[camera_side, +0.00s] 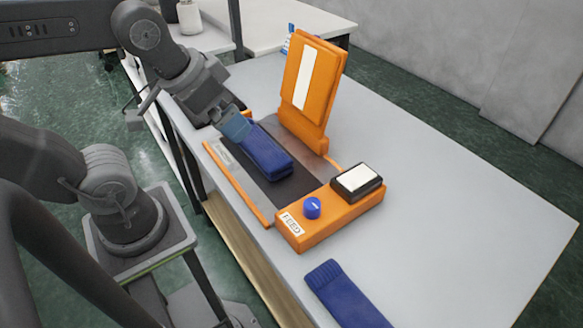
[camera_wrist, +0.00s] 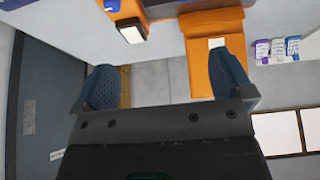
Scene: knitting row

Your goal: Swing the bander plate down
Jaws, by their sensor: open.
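The orange bander plate (camera_side: 310,88) stands raised, tilted slightly back, with a white strip on its face. It is hinged at the far side of the bander base (camera_side: 236,187). A folded blue knit piece (camera_side: 268,160) lies on the base's dark pad. My gripper (camera_side: 236,126) is open, low at the far left end of the blue piece, left of the plate and apart from it. In the wrist view its two blue-padded fingers (camera_wrist: 165,82) are spread with nothing between them. An orange part (camera_wrist: 204,66), apparently the plate, shows partly behind the right finger.
An orange control box (camera_side: 330,212) with a blue knob (camera_side: 312,208) and a black-and-white pad (camera_side: 358,181) adjoins the base. Another blue knit piece (camera_side: 345,295) lies at the front of the table. The table's right side is clear.

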